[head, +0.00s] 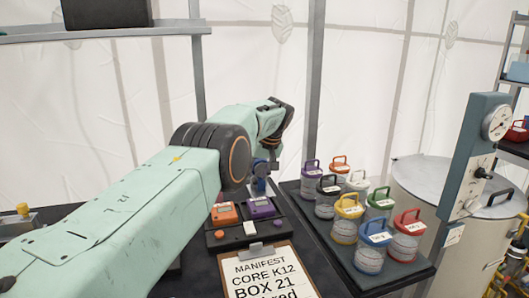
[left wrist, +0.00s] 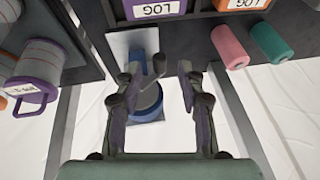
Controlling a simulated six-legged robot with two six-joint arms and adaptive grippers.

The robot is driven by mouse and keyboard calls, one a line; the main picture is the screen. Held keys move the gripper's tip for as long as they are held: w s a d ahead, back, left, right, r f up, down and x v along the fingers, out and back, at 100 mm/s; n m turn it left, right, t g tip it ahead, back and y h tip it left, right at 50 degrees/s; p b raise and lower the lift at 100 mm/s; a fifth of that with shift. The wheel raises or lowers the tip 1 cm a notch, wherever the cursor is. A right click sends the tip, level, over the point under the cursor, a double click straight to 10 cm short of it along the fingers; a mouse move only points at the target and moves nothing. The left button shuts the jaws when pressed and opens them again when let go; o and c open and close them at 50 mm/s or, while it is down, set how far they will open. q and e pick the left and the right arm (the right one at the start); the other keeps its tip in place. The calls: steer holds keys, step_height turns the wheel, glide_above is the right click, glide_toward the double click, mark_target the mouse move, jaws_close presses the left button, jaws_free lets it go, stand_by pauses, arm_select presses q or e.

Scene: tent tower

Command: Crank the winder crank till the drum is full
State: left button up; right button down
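The winder (head: 259,184) is a small blue device on the dark bench behind the purple log unit, partly hidden by my left arm in the head view. In the left wrist view the winder's round grey and blue drum (left wrist: 149,104) shows below a pale plate. A small dark blue upright piece, perhaps the crank (left wrist: 159,64), stands between the fingertips. My left gripper (left wrist: 160,78) is open around it, its fingers apart on both sides. I cannot tell whether they touch it, or how full the drum is. My right gripper is not in view.
An orange log unit (head: 223,213) and a purple log unit (head: 260,207) sit close to the winder. A manifest clipboard (head: 264,272) lies in front. A tray (head: 396,276) of several lidded canisters stands right. A gauge post (head: 470,150) rises beyond it.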

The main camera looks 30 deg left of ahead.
arm_select(q)
steer(key=v, duration=1)
steer(key=shift+d+r, duration=0.15)
steer(key=shift+r, duration=0.05)
